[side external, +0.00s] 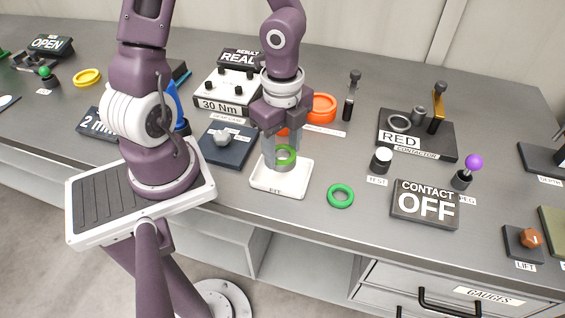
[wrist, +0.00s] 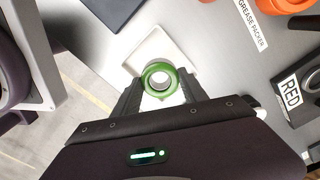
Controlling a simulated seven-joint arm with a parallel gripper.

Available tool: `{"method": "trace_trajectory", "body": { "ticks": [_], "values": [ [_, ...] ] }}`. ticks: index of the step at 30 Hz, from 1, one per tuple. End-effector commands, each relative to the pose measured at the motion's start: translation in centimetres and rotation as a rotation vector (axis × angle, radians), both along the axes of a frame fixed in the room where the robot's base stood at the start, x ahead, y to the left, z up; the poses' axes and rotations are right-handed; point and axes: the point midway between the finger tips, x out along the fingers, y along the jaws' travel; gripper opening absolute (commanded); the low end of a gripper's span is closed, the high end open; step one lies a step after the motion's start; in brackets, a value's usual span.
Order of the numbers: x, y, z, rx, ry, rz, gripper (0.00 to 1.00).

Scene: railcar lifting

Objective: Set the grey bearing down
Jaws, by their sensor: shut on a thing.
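My gripper (side external: 282,163) points down over the white tray marked FIT (side external: 264,182). Its fingers are shut on a green ring (side external: 285,155), which also shows between the fingertips in the wrist view (wrist: 147,82). In the wrist view a pale grey inner ring (wrist: 160,74) sits inside the green one. I cannot tell whether it is a separate part. The held ring looks at or just above the tray; the exact gap is unclear. A separate grey ring (side external: 399,122) lies on the dark pad marked RED CONTACTOR (side external: 432,150).
A second green ring (side external: 340,195) lies right of the tray. Orange rings (side external: 321,108) are behind my gripper. The CONTACT OFF block (side external: 424,204), a white-topped TEST button (side external: 381,159) and a purple-knobbed lever (side external: 473,163) stand to the right. A dark pad (side external: 228,153) with a grey lump is left.

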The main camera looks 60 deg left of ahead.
Motion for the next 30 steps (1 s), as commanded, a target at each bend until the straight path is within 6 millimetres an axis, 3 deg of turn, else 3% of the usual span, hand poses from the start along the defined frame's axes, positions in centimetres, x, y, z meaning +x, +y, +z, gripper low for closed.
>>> {"method": "trace_trajectory", "body": {
  "ticks": [6, 17, 18, 19, 30],
  "values": [
    [0.0, -0.1, -3.7, -0.001, 0.003, -0.002, 0.18],
    [0.0, 0.0, -4.3, 0.000, 0.001, 0.003, 0.18],
    [0.0, 0.0, -4.4, 0.000, 0.000, 0.003, 0.52],
    [0.0, 0.0, -4.4, -0.001, 0.000, 0.004, 0.58],
    [0.0, 0.0, -4.1, 0.000, 0.000, 0.005, 0.59]
  ]
}}
